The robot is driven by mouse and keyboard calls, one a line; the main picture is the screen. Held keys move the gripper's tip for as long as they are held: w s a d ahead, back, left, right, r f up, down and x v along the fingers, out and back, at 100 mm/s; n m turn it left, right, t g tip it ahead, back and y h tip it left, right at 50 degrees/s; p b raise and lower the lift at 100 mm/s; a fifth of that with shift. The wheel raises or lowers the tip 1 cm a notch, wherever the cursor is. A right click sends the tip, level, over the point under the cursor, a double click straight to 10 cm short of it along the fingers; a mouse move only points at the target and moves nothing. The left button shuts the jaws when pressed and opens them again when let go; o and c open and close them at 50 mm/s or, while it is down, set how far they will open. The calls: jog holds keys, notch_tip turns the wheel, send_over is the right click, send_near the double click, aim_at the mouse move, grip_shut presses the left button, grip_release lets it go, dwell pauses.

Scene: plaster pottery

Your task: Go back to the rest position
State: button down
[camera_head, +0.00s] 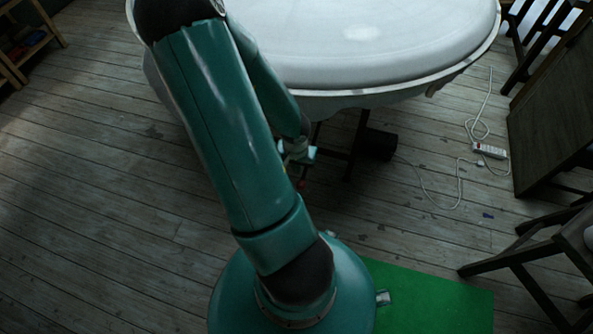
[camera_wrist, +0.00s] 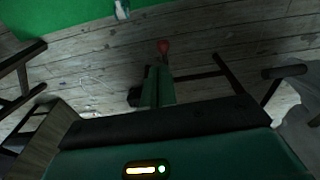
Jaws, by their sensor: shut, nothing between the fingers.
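My gripper (camera_head: 298,155) hangs below the near edge of the table, partly hidden behind my teal arm in the head view. In the wrist view my gripper (camera_wrist: 158,72) shows its two teal fingers together, with nothing held between them. A small red tip (camera_wrist: 163,46) shows just beyond the fingers; I cannot tell what it belongs to. The arm is folded, with its bend raised in front of the table.
A round table (camera_head: 370,45) with a pale, draped top stands ahead. A power strip (camera_head: 490,150) with a white cable lies on the plank floor (camera_head: 90,170) at right. A dark wooden stool (camera_head: 520,262) is at lower right. Shelves (camera_head: 25,45) stand far left. The left floor is clear.

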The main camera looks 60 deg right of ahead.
dwell(0.3)
jog(key=w+a+r+n+t+y, duration=0.35)
jog(key=w+a+r+n, duration=0.35)
jog(key=w+a+r, duration=1)
jog(key=s+a+r+n+t+h, duration=0.1)
jog(key=s+a+r+n, duration=0.2)
jog(key=a+r, duration=0.4)
jog(key=s+a+r+n+t+h, duration=0.1)
jog(key=a+r+n, duration=0.4)
jog(key=r, duration=0.8)
jog(key=s+a, duration=0.1)
jog(key=a, duration=0.2)
jog(key=shift+s+a+r+n, duration=0.2)
jog(key=shift+s+a+n, duration=0.05)
jog(key=shift+s+n, duration=0.15)
